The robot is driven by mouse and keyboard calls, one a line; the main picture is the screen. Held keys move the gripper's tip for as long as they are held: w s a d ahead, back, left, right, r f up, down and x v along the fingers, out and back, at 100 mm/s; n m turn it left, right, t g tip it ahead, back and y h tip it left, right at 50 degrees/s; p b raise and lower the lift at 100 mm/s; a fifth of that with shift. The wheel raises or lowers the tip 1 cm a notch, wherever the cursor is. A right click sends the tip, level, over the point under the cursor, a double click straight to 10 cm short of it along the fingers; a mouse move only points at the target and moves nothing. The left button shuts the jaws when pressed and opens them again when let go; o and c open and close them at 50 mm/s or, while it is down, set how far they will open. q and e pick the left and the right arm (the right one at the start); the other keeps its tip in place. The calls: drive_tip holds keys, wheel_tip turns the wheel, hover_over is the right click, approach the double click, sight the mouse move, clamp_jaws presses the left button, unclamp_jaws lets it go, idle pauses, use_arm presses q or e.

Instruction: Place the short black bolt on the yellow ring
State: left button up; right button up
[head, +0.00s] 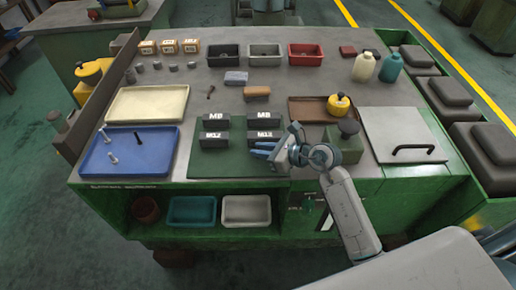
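A small dark bolt (210,92) lies on the grey tabletop left of the blue-grey block; it may be the short black bolt. Several bolts stand or lie in the blue tray (112,168); one of them (138,138) looks dark. I cannot make out a yellow ring. A round yellow object with a dark top (339,106) sits on the brown tray at the right. My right gripper (260,149) is over the green mat, beside the front right labelled black block. Its blue fingers look apart, with nothing visible between them. My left gripper is not in view.
Labelled black blocks (214,140) stand on the green mat (205,165). A cream tray (147,103) is at the left. Black, grey and red bins (306,55) line the back. A grey lid with a black handle (400,125) is at the right. The middle tabletop has free room.

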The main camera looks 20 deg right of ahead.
drive_tip(key=shift+w+a+f, duration=0.3)
drive_tip(key=shift+w+a, duration=0.15)
drive_tip(key=shift+c, duration=0.4)
clamp_jaws()
drive_tip(key=shift+r, duration=0.1)
